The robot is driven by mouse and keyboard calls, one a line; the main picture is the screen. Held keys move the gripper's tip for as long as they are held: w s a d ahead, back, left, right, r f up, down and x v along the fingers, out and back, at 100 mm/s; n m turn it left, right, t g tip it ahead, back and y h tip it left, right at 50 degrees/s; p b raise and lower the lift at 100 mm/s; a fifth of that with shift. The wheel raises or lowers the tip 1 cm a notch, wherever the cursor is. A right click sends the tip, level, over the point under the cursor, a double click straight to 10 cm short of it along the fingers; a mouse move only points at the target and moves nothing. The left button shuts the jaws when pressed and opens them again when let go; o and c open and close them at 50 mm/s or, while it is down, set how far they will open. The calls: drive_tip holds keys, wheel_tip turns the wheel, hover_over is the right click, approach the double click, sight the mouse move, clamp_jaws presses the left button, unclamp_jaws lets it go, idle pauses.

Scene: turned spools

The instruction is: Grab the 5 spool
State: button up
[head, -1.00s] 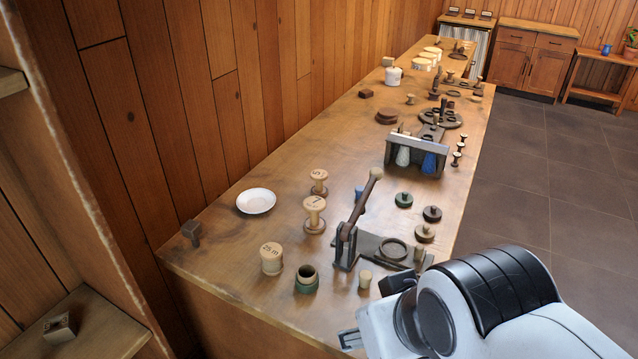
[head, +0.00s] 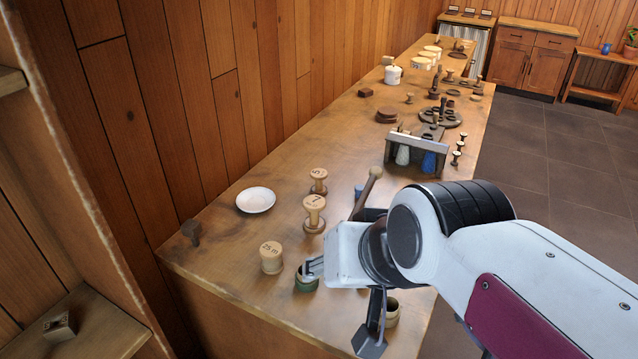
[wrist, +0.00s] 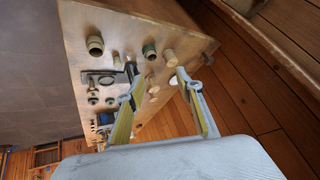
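The spool marked 5 (head: 318,181) stands upright on the bench, pale wood with a darker base, behind the spool marked 7 (head: 314,213). My gripper (head: 312,268) is low in the head view, nearer the front edge than both spools and apart from them. In the wrist view my gripper (wrist: 159,79) has its two fingers spread, with nothing held between them. I cannot tell for sure which shape in the wrist view is the 5 spool.
A 25 m spool (head: 271,258) and a green pot (head: 306,281) stand close to my gripper. A white dish (head: 256,200) lies left of the spools. A rack (head: 418,152) stands farther back. My arm hides much of the right side of the bench.

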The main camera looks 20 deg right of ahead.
drive_tip(key=w+a+r+m+t+y, duration=0.1)
drive_tip(key=w+a+r+m+t, duration=0.2)
drive_tip(key=w, duration=0.5)
drive_tip(key=w+r+m, duration=0.4)
drive_tip(key=w, duration=0.5)
drive_tip(key=w+a+r+m+t+y, duration=0.1)
drive_tip(key=w+a+r+m+t, duration=0.2)
drive_tip(key=w, duration=0.5)
drive_tip(key=w+d+m+t+h, duration=0.1)
drive_tip(key=w+d+m+h, duration=0.1)
drive_tip(key=w+m, duration=0.55)
drive_tip(key=w+d+m+t+h, duration=0.15)
drive_tip(key=w+m, duration=0.25)
drive_tip(key=w, duration=0.7)
drive_tip(key=w+d+f+m+h, duration=0.4)
drive_tip(key=w+f+m, duration=0.1)
drive_tip(key=w+m, duration=0.2)
drive_tip(key=m+g+h, duration=0.7)
drive_tip(key=m+g, duration=0.1)
drive_tip(key=m, duration=0.9)
approach(319, 182)
drive_tip(key=shift+w+d+f+n+y, duration=0.15)
drive_tip(key=shift+w+d+f, duration=0.15)
drive_tip(key=shift+w+d, duration=0.25)
drive_tip(key=shift+w+d+f+n+y, duration=0.1)
drive_tip(key=shift+w+d+f, duration=0.25)
drive_tip(key=shift+w, duration=0.3)
drive_tip(key=shift+d, duration=0.1)
